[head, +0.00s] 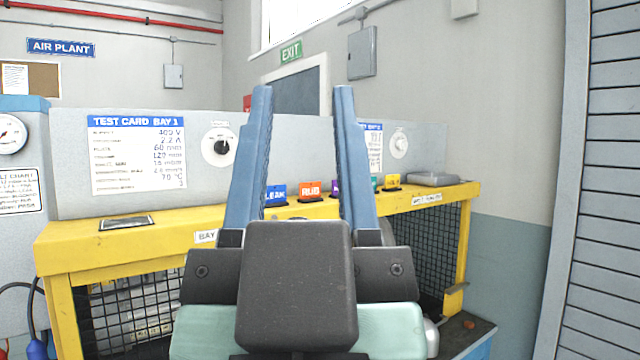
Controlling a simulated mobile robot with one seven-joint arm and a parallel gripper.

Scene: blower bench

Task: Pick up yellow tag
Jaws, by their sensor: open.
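The yellow tag (392,182) stands upright on a small dark base on the yellow bench top, at the right end of a row of coloured tags. My gripper (303,95) is in front of the camera, its two blue fingers raised and spread apart, with nothing between them. The yellow tag shows to the right of the right finger, apart from it and farther away. My gripper hides part of the row and the middle of the bench.
A blue tag (275,195), an orange tag (310,190) and a partly hidden purple tag (336,187) stand along the yellow bench (120,245). A grey flat object (433,179) lies right of the yellow tag. A grey panel (70,180) rises behind.

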